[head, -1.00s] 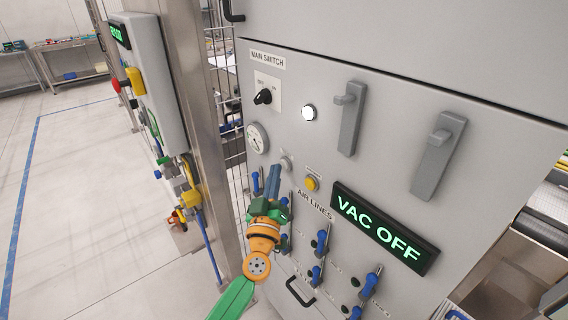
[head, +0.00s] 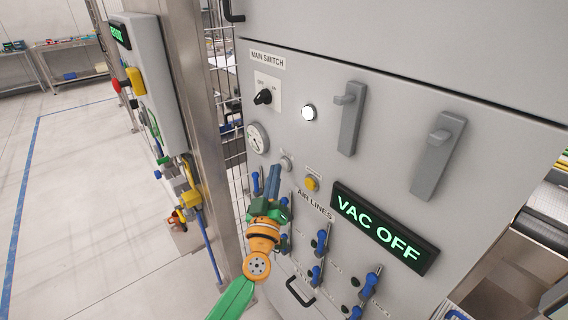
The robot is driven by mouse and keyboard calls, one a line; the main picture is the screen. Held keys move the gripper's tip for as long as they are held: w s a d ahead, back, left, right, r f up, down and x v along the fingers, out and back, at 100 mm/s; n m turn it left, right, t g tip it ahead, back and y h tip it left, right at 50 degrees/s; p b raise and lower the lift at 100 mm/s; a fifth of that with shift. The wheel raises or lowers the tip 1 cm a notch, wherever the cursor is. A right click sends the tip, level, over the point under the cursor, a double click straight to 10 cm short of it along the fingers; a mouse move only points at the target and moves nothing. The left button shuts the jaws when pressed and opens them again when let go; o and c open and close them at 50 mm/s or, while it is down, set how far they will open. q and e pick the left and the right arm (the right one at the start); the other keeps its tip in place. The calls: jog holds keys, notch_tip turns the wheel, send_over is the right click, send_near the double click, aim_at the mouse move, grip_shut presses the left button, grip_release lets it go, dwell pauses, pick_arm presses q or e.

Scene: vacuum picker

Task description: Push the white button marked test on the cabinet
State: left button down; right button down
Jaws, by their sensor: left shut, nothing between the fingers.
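The grey cabinet (head: 300,60) fills the middle and right of the head view. A small whitish button (head: 286,163) sits on its front, left of a yellow button (head: 312,184); the tiny labels above both are too small to read. A bright white round light or button (head: 308,112) sits higher up, beside the main switch (head: 263,97). My left gripper (head: 276,170) is shut and empty, its blue fingers pointing up just below and left of the small whitish button. I cannot tell whether the fingertips touch the panel. My right gripper is not in view.
A round gauge (head: 257,138) is just above left of my fingers. Several blue valve levers (head: 321,241) stick out below, with a black handle (head: 300,292). A display (head: 385,229) reads VAC OFF. A steel post (head: 192,110) stands at left, with open floor beyond.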

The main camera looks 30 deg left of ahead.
pick_arm(q)
jog(key=shift+w, duration=0.1)
dwell(0.3)
jog(key=shift+w+d+r, duration=0.1)
jog(key=shift+w+d, duration=0.05)
dwell(0.4)
jog(key=shift+p, duration=0.3)
jog(key=shift+s, duration=0.25)
jog(key=s+a, duration=0.1)
jog(key=s+p, duration=0.1)
jog(key=s, duration=0.1)
jog(key=s+a, duration=0.1)
jog(key=s, duration=0.1)
jog(key=shift+s+a, duration=0.2)
jog(key=shift+a, duration=0.1)
